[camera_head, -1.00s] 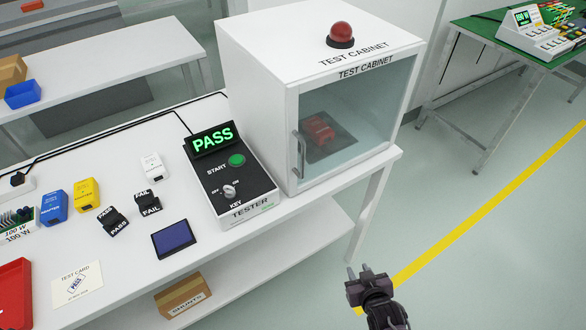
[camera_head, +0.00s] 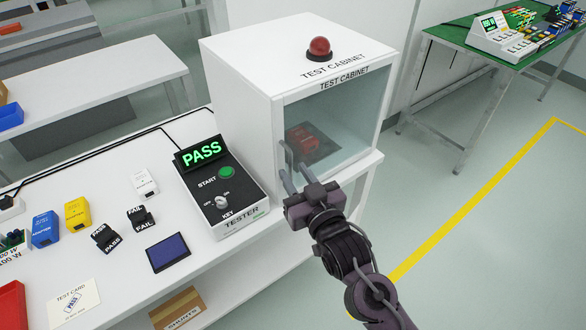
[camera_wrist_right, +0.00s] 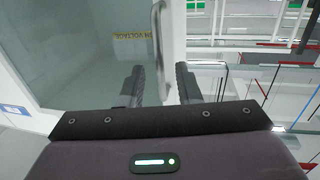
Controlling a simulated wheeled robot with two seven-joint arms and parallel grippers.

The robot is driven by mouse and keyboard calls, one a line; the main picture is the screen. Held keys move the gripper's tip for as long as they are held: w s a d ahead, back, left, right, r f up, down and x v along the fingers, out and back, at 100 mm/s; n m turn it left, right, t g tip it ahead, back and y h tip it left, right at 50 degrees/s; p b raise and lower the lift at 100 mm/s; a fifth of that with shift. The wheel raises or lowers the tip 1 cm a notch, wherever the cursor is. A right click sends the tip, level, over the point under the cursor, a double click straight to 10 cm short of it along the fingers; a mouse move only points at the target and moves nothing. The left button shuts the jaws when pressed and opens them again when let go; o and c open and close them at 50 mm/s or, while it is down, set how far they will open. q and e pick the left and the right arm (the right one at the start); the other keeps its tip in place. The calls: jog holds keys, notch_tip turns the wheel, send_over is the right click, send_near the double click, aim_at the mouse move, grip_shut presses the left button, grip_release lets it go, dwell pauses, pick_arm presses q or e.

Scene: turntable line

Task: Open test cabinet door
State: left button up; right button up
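The white test cabinet (camera_head: 245,95) stands at the right end of the bench with a red dome (camera_head: 319,49) on top. Its glass door (camera_head: 345,115) is closed, and a red object (camera_head: 304,137) on a dark pad shows behind the glass. The upright door handle (camera_head: 288,158) is at the door's left edge. My right gripper (camera_head: 295,174) is open at the handle. In the right wrist view, the handle (camera_wrist_right: 160,45) appears between the two spread fingers (camera_wrist_right: 160,84); contact cannot be told. My left gripper is not in view.
The tester (camera_head: 218,190), reading PASS, stands just left of the cabinet. Adapters, stamps, a blue pad (camera_head: 170,252) and a test card (camera_head: 74,302) lie further left. The floor right of the bench is clear, with a yellow line (camera_head: 470,205).

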jog(key=shift+w+a, duration=0.35)
jog(key=shift+w, duration=0.3)
grip_shut()
